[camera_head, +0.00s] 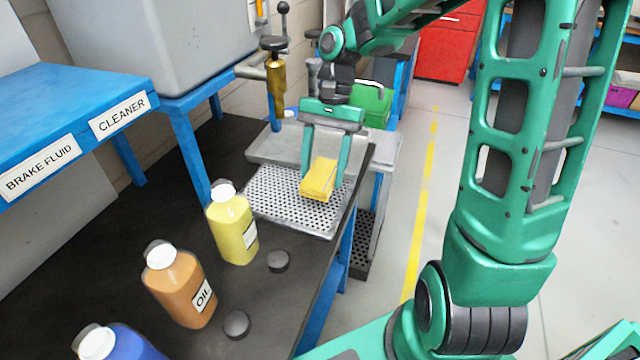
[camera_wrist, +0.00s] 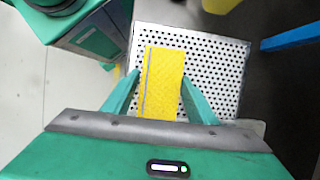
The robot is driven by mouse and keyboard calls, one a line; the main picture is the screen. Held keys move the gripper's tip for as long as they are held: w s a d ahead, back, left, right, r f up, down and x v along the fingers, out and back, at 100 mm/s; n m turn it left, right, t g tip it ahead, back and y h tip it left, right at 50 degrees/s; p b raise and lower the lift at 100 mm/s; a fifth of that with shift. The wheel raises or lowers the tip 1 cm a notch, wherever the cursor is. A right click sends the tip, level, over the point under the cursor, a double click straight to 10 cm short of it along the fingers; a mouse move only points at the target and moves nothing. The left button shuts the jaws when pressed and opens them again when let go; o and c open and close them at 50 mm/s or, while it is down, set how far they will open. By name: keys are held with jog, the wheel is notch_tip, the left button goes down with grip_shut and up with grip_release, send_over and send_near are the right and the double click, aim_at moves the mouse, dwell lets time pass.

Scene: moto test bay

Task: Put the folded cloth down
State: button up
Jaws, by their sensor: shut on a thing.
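The folded cloth (camera_head: 319,180) is yellow and lies between the fingers of my gripper (camera_head: 328,178), over the perforated metal tray (camera_head: 278,200). In the wrist view the cloth (camera_wrist: 162,85) sits between the two green fingers of my gripper (camera_wrist: 160,88), with the perforated tray (camera_wrist: 214,52) behind it. The gripper is shut on the cloth. I cannot tell whether the underside of the cloth touches the tray.
On the dark bench stand a yellow bottle (camera_head: 232,225), an orange-brown oil bottle (camera_head: 180,285) and a blue bottle (camera_head: 115,345). Two black caps (camera_head: 278,261) lie near them. A brass-coloured tool (camera_head: 275,85) rises behind the tray. Much of the perforated tray is bare.

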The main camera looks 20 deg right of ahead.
aim_at(322, 175)
jog(key=shift+s+a, duration=0.3)
jog(key=shift+s, duration=0.05)
jog(key=x, duration=0.3)
jog(key=shift+w+d, duration=0.1)
jog(key=shift+f, duration=0.35)
jog(key=shift+f, duration=0.1)
jog(key=o, duration=1.1)
jog(key=v, duration=1.2)
